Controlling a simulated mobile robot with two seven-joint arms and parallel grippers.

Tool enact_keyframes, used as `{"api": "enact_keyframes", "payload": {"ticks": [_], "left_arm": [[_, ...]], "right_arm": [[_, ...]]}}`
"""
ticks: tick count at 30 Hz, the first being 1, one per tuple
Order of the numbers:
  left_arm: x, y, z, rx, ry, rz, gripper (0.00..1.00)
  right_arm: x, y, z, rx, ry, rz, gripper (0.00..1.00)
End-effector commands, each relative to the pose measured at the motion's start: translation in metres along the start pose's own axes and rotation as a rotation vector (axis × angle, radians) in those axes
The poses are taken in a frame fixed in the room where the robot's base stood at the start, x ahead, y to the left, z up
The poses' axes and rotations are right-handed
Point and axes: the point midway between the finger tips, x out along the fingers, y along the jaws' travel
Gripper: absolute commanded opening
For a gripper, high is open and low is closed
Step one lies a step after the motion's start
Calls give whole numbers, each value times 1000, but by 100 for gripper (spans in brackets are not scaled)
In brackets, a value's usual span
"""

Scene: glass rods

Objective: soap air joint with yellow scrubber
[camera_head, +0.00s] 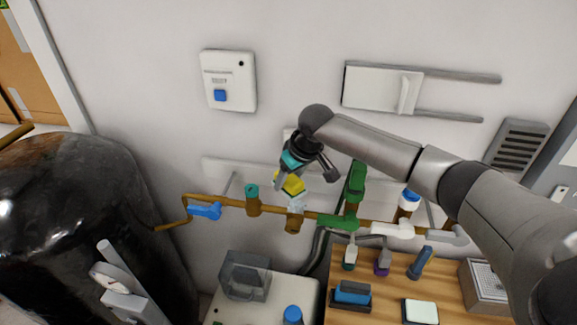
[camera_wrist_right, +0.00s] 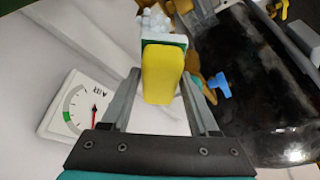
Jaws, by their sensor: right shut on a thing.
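My right gripper (camera_head: 303,182) is shut on the yellow scrubber (camera_head: 292,184), just above the brass pipe. The scrubber, a yellow block with a green layer, also shows in the right wrist view (camera_wrist_right: 164,74) between the two fingers. White foam (camera_head: 296,205) lies at the scrubber's far end, over a brass joint (camera_head: 293,224) on the pipe; it shows in the wrist view too (camera_wrist_right: 153,24). The scrubber appears to touch the foam, but I cannot tell for sure. Foam partly hides the joint. My left gripper is not in view.
A blue valve handle (camera_head: 205,211), a teal-topped fitting (camera_head: 252,200) and a green valve (camera_head: 350,205) sit along the pipe. A large black tank (camera_head: 90,200) stands left. A wooden table (camera_head: 390,290) holds brushes and a sponge below. A gauge (camera_wrist_right: 76,106) is on the wall.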

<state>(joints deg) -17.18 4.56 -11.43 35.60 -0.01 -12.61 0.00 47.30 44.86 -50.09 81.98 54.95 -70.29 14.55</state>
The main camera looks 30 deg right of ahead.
Motion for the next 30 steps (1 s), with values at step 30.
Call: {"api": "enact_keyframes", "payload": {"ticks": [30], "left_arm": [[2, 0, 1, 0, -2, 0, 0]], "right_arm": [[-14, 5, -10, 2, 0, 1, 17]]}}
